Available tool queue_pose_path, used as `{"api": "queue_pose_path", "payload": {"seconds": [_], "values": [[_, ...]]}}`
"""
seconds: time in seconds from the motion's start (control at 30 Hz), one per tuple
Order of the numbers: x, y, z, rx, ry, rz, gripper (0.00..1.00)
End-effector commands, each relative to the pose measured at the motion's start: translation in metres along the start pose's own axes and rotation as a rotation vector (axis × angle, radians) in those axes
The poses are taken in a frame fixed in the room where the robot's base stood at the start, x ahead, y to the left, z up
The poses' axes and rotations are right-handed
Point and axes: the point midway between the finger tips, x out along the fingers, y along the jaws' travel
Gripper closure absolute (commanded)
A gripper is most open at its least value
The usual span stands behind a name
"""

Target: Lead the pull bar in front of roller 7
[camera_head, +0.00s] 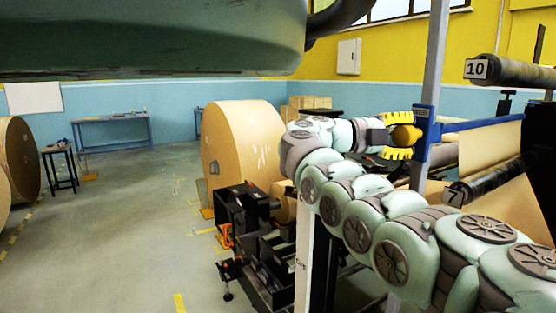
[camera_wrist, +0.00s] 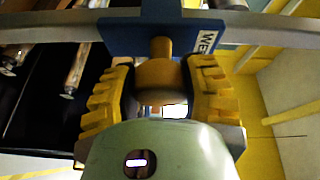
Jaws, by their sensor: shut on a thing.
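The pull bar (camera_head: 480,123) is a blue bar running to the right from a blue end bracket (camera_head: 425,150) beside a grey upright post. My gripper (camera_head: 402,136) has its yellow fingers shut around the bracket's round orange-yellow knob. In the wrist view, my gripper (camera_wrist: 160,92) has one finger on each side of the knob (camera_wrist: 155,75), with the blue bracket (camera_wrist: 180,28) just beyond. Brown paper (camera_head: 488,148) shows just below the bar. Roller 7 (camera_head: 490,181), dark with a "7" label, lies lower and to the right of the bracket. The bar's far end is unclear.
Roller 10 (camera_head: 515,72) is above the bar at the right. The grey post (camera_head: 435,60) stands close to my gripper. A large kraft roll (camera_head: 240,145) and black machinery (camera_head: 250,220) stand to the left. The floor (camera_head: 120,220) farther left is largely clear.

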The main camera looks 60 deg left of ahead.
Motion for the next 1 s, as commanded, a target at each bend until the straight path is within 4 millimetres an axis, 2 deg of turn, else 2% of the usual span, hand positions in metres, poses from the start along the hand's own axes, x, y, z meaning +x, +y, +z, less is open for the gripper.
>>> {"api": "queue_pose_path", "payload": {"seconds": [0.03,0.7,0.83,1.0], "values": [[-0.002,-0.016,-0.002,0.001,-0.004,-0.003,0.97],[-0.004,-0.117,-0.018,0.003,-0.005,-0.003,0.97],[-0.005,-0.132,-0.02,0.002,-0.005,-0.003,0.97],[-0.005,-0.136,-0.02,0.001,-0.005,-0.002,0.97]]}}
